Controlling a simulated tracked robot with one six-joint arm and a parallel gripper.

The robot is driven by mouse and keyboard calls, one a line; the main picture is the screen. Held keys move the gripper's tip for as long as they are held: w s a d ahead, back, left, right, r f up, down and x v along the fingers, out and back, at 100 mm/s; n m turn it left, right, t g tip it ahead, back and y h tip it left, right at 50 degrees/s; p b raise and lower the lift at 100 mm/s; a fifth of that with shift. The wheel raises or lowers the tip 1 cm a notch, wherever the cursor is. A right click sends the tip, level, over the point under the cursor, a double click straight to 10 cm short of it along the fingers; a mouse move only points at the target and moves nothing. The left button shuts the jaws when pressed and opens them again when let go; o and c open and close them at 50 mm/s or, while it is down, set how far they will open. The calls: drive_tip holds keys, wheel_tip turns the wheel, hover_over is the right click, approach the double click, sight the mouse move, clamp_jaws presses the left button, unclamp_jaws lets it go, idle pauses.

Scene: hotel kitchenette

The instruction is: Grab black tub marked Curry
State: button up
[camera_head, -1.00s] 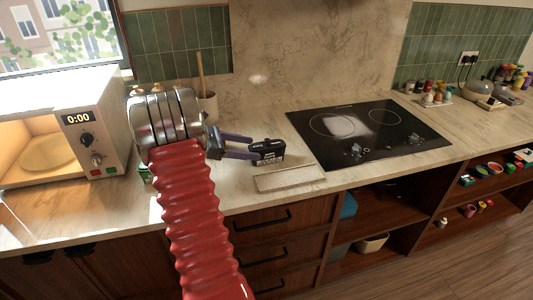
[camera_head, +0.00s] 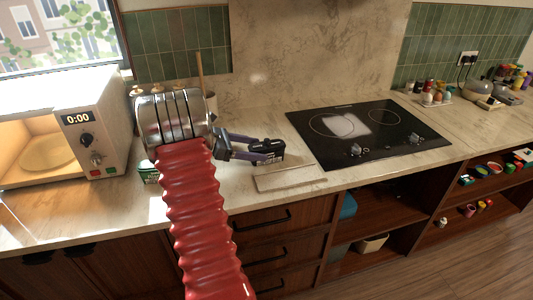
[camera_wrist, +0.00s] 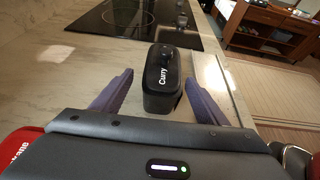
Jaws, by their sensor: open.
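The black tub marked Curry (camera_wrist: 161,90) stands upright on the counter, its white lettering facing me in the wrist view. In the head view the tub (camera_head: 269,149) is partly covered by my fingers. My gripper (camera_head: 259,150) is open and reaches in from the left at the tub. In the wrist view my gripper (camera_wrist: 158,76) has one purple finger on each side of the tub, with a visible gap on both sides. I cannot tell exactly how far the fingertips reach along it.
A pale flat slab (camera_head: 290,178) lies just in front of the tub near the counter edge. A black hob (camera_head: 390,145) is to the right. A microwave (camera_head: 95,115) and a small green container (camera_head: 148,174) are to the left. A pot with a wooden utensil (camera_head: 209,103) stands behind my arm.

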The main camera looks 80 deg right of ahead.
sight(266, 151)
drive_tip(key=x, duration=0.5)
drive_tip(key=shift+a, duration=0.1)
drive_tip(key=shift+c, duration=0.4)
drive_tip(key=c, duration=1.4)
